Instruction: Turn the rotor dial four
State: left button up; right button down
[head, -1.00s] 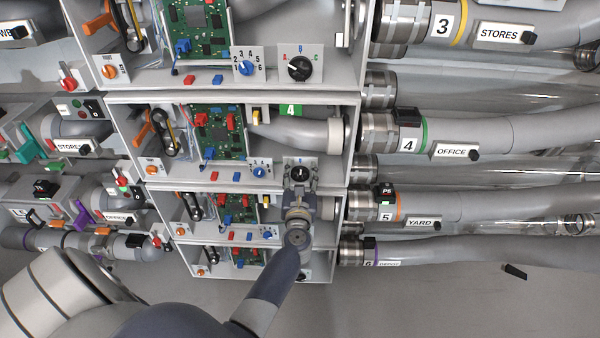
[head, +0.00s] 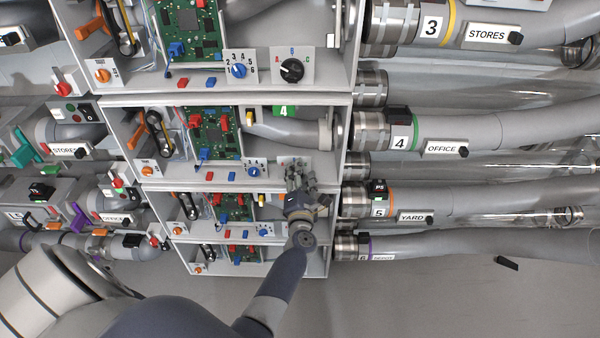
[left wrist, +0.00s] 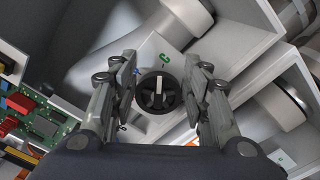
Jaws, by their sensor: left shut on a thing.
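The rotor dial of unit four is a round black knob (left wrist: 158,91) with a pale pointer bar, on a light lettered panel (left wrist: 176,48). In the left wrist view the pointer stands nearly upright, toward the green C. A blue letter lies left of it. My left gripper (left wrist: 160,88) has one finger on each side of the knob and is shut on it. In the head view the left gripper (head: 298,178) covers the knob at the right front of unit four's box (head: 226,174). My right gripper is not in view.
Unit three's dial (head: 291,70) sits above, with a small numbered blue dial (head: 239,70) to its left. Unit four's blue dial (head: 254,171) is left of my gripper. A green circuit board (head: 212,135) and grey pipe (head: 290,130) fill the box. Unit five's box is just below.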

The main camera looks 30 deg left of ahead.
pick_arm(q)
jog(key=shift+f+m, duration=0.15)
jog(key=shift+m, duration=0.45)
jog(key=shift+f, duration=0.1)
jog(key=o, duration=1.1)
jog(key=shift+c, duration=0.2)
